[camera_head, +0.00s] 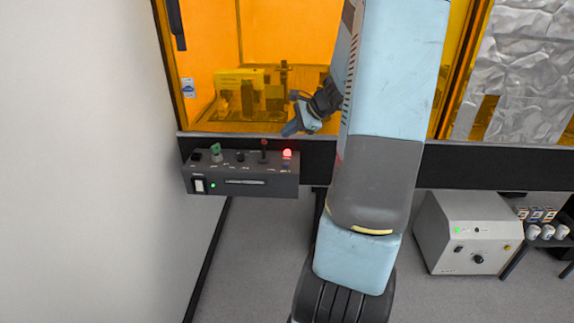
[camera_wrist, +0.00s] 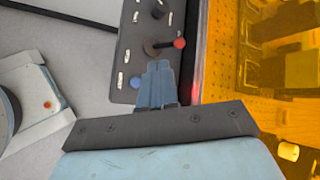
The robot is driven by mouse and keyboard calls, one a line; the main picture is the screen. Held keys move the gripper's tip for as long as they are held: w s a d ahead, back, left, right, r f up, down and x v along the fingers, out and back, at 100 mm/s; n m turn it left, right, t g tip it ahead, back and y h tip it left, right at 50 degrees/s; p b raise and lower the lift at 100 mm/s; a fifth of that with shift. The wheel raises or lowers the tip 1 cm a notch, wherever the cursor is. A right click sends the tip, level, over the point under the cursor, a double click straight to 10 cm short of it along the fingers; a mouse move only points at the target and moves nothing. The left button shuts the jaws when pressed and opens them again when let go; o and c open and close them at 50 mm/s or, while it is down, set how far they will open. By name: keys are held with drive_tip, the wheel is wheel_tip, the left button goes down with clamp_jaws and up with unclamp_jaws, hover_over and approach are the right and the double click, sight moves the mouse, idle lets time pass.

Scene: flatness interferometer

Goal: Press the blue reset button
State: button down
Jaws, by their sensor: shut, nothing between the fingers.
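The blue button (camera_wrist: 137,83) shows in the wrist view as a small round cap on the dark control box (camera_wrist: 128,60), just left of my fingers. I cannot make it out in the head view, where the control box (camera_head: 245,187) hangs at the front of the orange enclosure. My gripper (camera_wrist: 157,66) is shut and empty, its blue fingers pointing across the box top. In the head view my gripper (camera_head: 291,129) is above the box's right end, beside the glowing red lamp (camera_head: 287,154). I cannot tell whether the fingers touch anything.
A lever with a red ball (camera_wrist: 180,43) stands close beyond my fingertips. A green knob (camera_head: 215,150) is on the box's left part. The orange enclosure panel (camera_head: 210,50) rises behind. A grey unit (camera_head: 468,232) stands lower right. A white wall (camera_head: 80,160) is at left.

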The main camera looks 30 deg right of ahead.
hover_over(289, 166)
drive_tip(key=shift+s+a+f, duration=0.1)
drive_tip(key=shift+f, duration=4.25)
drive_tip(key=shift+f, duration=0.1)
drive_tip(key=shift+f, duration=0.25)
drive_tip(key=shift+f, duration=0.45)
drive_tip(key=shift+r, duration=0.9)
drive_tip(key=shift+r, duration=2.5)
